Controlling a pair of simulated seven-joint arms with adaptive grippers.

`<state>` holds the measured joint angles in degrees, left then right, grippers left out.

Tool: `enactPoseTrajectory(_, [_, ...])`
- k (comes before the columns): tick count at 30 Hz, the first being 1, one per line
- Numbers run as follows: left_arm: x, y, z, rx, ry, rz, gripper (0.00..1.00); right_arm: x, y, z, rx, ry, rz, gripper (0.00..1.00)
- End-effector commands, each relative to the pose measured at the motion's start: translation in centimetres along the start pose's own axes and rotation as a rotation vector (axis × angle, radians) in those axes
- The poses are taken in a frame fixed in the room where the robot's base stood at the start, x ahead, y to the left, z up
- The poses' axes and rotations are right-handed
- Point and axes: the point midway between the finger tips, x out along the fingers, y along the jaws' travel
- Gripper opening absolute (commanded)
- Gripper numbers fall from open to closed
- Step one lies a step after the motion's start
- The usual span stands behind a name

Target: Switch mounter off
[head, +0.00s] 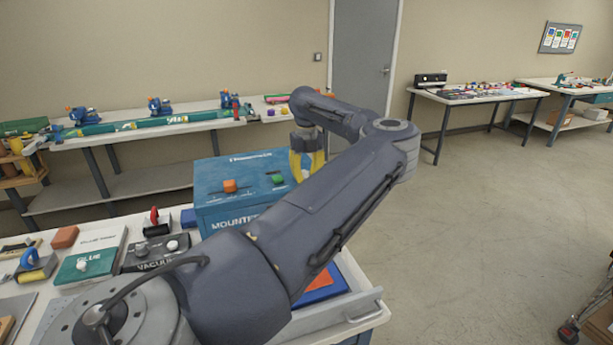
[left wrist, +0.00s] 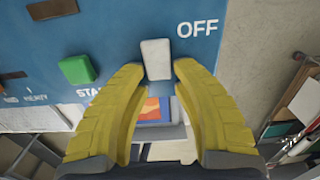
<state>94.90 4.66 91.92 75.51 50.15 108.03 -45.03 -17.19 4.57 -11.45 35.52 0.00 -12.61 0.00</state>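The mounter (head: 222,200) is a blue box with white lettering on the bench. On its face are an orange control (head: 230,186) and a green button (head: 278,179), which also shows in the left wrist view (left wrist: 77,69). A white switch (left wrist: 156,59) sits beside the word OFF in the left wrist view. My left gripper (head: 307,164) is at the mounter's right side. Its yellow fingers (left wrist: 160,75) are apart on either side of the switch's lower end, with a gap visible. In the head view my arm hides part of the mounter. My right gripper is not seen.
The bench also holds a green glue box (head: 88,264), a dark vacuum box (head: 155,252) and a red-handled tool (head: 155,222). A tray edge (head: 340,312) lies below my arm. Open floor (head: 480,220) lies to the right.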

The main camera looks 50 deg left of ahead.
Motion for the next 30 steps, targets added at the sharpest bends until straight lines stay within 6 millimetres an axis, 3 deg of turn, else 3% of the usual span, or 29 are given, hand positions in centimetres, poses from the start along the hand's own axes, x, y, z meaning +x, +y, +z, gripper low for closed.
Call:
enactPoseTrajectory(1, [-0.01, -0.01, 0.00, 0.000, 0.000, 0.000, 0.19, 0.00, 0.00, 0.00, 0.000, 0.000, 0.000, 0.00])
enactPoseTrajectory(6, [-0.02, -0.02, 0.00, 0.000, 0.000, 0.000, 0.00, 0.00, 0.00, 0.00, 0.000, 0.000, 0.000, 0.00])
enactPoseTrajectory(17, [0.01, 0.01, 0.09, 0.000, 0.023, -0.002, 0.00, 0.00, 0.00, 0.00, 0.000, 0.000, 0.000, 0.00])
enactPoseTrajectory(30, [-0.37, 0.04, 0.45, 0.000, 0.258, -0.001, 0.00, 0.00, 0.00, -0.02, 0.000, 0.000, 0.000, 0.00])
